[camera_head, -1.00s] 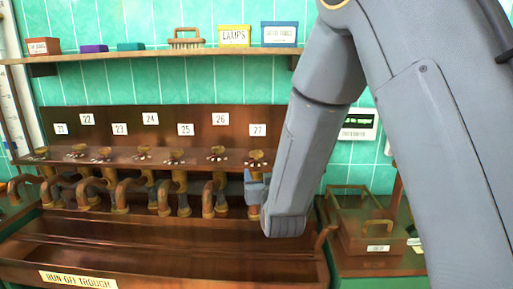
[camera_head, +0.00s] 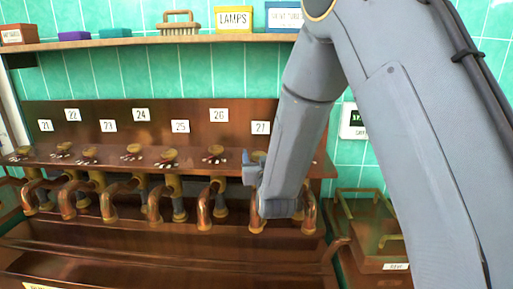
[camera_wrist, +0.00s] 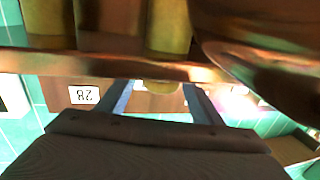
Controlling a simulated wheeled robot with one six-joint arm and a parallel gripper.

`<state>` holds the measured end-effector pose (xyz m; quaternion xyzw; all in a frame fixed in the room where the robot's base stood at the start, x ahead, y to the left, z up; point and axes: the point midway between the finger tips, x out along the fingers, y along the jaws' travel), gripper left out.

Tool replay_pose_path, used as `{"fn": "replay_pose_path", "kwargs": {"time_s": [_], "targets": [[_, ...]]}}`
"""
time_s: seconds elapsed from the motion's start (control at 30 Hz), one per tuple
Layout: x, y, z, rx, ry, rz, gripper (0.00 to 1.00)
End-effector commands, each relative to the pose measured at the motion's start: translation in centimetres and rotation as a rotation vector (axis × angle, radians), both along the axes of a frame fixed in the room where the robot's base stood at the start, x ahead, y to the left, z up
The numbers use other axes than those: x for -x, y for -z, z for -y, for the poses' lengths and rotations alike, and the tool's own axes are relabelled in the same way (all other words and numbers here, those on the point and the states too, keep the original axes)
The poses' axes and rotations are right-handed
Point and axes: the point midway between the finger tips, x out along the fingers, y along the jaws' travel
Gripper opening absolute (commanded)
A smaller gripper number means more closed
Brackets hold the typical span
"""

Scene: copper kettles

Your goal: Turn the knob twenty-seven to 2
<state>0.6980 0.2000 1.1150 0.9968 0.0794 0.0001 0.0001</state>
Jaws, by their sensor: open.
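Knob twenty-seven (camera_head: 258,155) is a small brass knob on the copper ledge, under the white label 27 (camera_head: 260,128). My arm and gripper hide most of it and its dial marks, so its setting does not show. My gripper (camera_head: 250,168) is at the front of the ledge beside this knob. In the wrist view my gripper (camera_wrist: 160,108) has its two fingers spread apart, with a brass piece (camera_wrist: 160,86) seen between them beyond the copper edge. I cannot tell whether the fingers touch it.
Other brass knobs, such as the one under 26 (camera_head: 215,151), line the ledge to the left above bent copper pipes (camera_head: 205,205). A label 28 (camera_wrist: 84,95) shows upside down in the wrist view. A shelf (camera_head: 130,42) runs above; a copper trough (camera_head: 150,250) lies below.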

Motion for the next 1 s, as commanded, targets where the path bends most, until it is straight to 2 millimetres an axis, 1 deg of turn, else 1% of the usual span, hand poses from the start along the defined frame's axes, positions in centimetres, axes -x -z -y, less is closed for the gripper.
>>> {"fn": "replay_pose_path", "kwargs": {"time_s": [0.1,0.2,0.3,0.43,0.67,0.77,0.9,0.93,1.0], "targets": [[-1.9,-0.2,-0.3,0.000,0.001,0.000,0.60],[-3.1,-0.2,-0.6,-0.001,0.000,0.000,0.60],[-4.0,-0.1,-0.8,0.000,-0.001,0.000,0.60],[-4.5,-0.1,-0.9,0.000,-0.002,0.000,0.60],[-4.6,0.0,-1.0,0.000,-0.004,0.000,0.60],[-4.6,0.0,-1.0,0.000,-0.004,0.000,0.45],[-4.6,0.0,-1.1,0.000,-0.004,0.000,0.21],[-4.6,0.0,-1.1,0.000,-0.004,0.000,0.19],[-4.6,0.0,-1.0,0.000,-0.005,0.000,0.19]]}}
